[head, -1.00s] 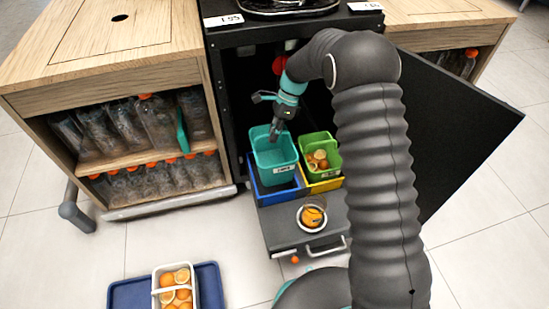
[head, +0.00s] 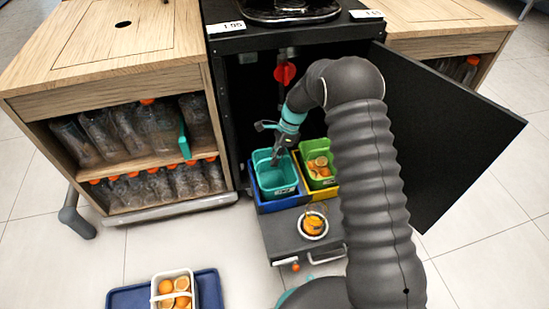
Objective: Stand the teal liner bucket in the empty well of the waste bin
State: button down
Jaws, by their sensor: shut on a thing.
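The teal liner bucket (head: 283,191) is upright with its lower part inside the blue well (head: 288,203) at the left of the waste bin. Its labelled front wall shows above the blue rim. Whether its base touches the well floor is hidden. My gripper (head: 275,162) points down at the bucket's back rim and is shut on it. The fingertips are small and partly hidden against the bucket. A green bucket (head: 328,183) holding orange pieces stands in the yellow well (head: 331,193) to the right.
A black door (head: 450,130) stands open at right. Bottle shelves (head: 125,185) stand at left. A blue tray (head: 207,290) with a basket of oranges lies on the floor.

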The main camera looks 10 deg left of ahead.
jog(key=c, duration=1.3)
grip_release()
jog(key=shift+o, duration=0.2)
jog(key=d+r+n+t, duration=0.1)
jog(key=d+r, duration=0.4)
jog(key=r, duration=0.5)
jog(key=d+r+n+t, duration=0.15)
jog(key=d+r, duration=0.25)
jog(key=r, duration=0.6)
jog(key=s+d+r+n+t, duration=0.2)
jog(key=s+d+r+n, duration=0.1)
jog(key=s+d+r, duration=0.5)
jog(key=s+d+r+n+t+h, duration=0.1)
jog(key=s+d+r+n, duration=0.1)
jog(key=s, duration=0.5)
jog(key=s+d+r+n+t+h, duration=0.1)
jog(key=s+d+r+n+t, duration=0.1)
jog(key=s+d, duration=0.3)
jog(key=s+d+r+n+t+h, duration=0.1)
jog(key=s+d+n+t, duration=0.1)
jog(key=s, duration=0.8)
jog(key=shift+d+r+n+p, duration=0.35)
jog(key=shift+d+n, duration=0.5)
jog(key=shift+d, duration=0.4)
